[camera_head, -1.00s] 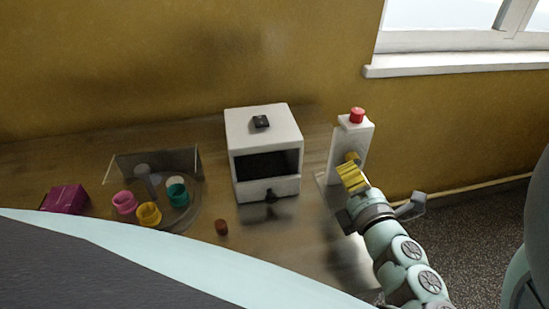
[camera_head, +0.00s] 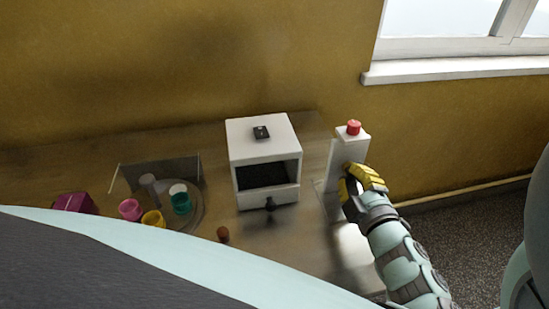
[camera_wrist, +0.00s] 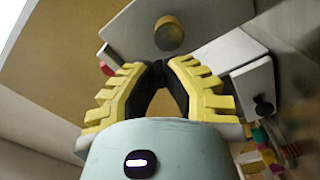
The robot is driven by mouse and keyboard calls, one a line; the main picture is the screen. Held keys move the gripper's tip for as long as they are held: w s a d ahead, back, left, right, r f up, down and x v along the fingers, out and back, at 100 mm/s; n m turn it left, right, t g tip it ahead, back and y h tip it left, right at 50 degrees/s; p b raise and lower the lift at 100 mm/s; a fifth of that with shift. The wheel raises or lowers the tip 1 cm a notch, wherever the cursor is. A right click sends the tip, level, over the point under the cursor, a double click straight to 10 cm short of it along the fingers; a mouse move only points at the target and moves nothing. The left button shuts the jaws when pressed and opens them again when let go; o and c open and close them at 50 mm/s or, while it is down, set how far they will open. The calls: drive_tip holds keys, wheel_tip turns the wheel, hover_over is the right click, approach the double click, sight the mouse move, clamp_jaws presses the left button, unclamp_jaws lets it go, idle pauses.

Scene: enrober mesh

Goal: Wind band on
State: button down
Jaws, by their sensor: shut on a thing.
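The white box (camera_head: 262,142) stands mid-table with a dark opening (camera_head: 267,175) in its front and a small black knob (camera_head: 270,203) below. To its right is a white post (camera_head: 352,148) with a red button (camera_head: 354,127) on top. My gripper (camera_head: 352,182) is at the post's front, hiding part of it. In the wrist view its yellow fingers (camera_wrist: 170,72) come together at their dark tips. What they hold cannot be made out. A brass knob (camera_wrist: 169,33) on the post's grey face lies beyond the tips, apart from them in the picture.
At left a round tray (camera_head: 198,213) holds pink (camera_head: 130,209), yellow (camera_head: 153,218) and teal (camera_head: 181,203) cups, with a clear panel behind. A magenta block (camera_head: 74,203) stands further left. A small brown piece (camera_head: 223,234) lies before the box. The window sill (camera_head: 460,72) is above right.

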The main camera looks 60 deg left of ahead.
drive_tip(key=shift+w+m, duration=0.15)
drive_tip(key=shift+m, duration=0.65)
drive_tip(key=shift+d, duration=0.1)
drive_tip(key=c, duration=0.9)
unclamp_jaws()
drive_tip(key=shift+r, duration=0.1)
drive_tip(key=shift+c, duration=0.2)
drive_tip(key=shift+r, duration=5)
drive_tip(key=shift+o, duration=0.2)
